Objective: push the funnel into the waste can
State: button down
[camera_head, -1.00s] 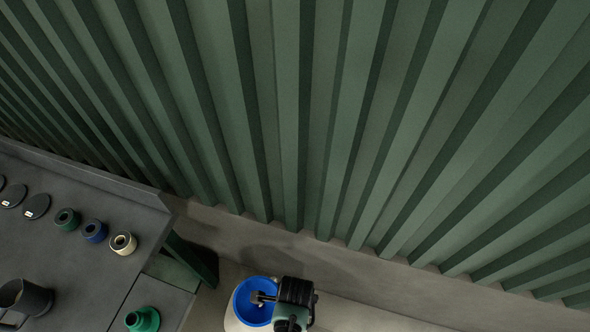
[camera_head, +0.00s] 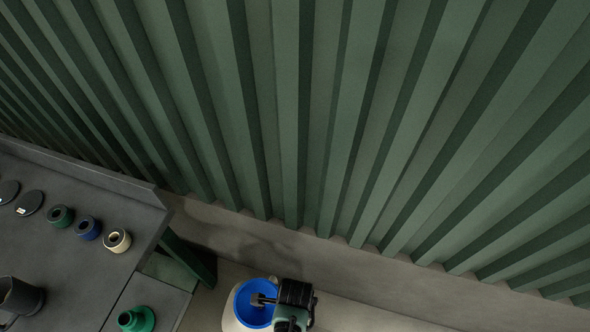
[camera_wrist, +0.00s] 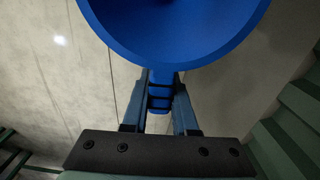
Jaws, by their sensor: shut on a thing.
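The blue funnel (camera_head: 254,309) is a wide open cone, held low at the bottom middle of the head view. My gripper (camera_head: 264,299) is shut on it at its rim side. In the wrist view the funnel's wide bowl (camera_wrist: 175,30) fills the top of the picture. My gripper's two fingers (camera_wrist: 160,95) are closed on a narrow blue part below the bowl. Floor shows behind the funnel, and it touches nothing else that I can see.
A dark grey bench (camera_head: 95,185) stands at the left. It carries a green ring (camera_head: 60,216), a blue ring (camera_head: 88,228), a cream ring (camera_head: 117,240), black discs (camera_head: 30,203) and a dark cup (camera_head: 20,297). A green flanged piece (camera_head: 136,319) sits lower. A green ribbed wall (camera_head: 330,110) runs behind bare floor.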

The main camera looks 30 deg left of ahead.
jog(key=shift+f+b, duration=0.9)
jog(key=shift+f, duration=0.35)
jog(key=c, duration=0.6)
grip_release()
jog(key=shift+r, duration=0.1)
jog(key=shift+r+p, duration=2.2)
jog(key=shift+p, duration=0.1)
notch_tip(320, 180, up, 13)
jog(key=shift+f+p, duration=0.1)
jog(key=shift+p, duration=0.3)
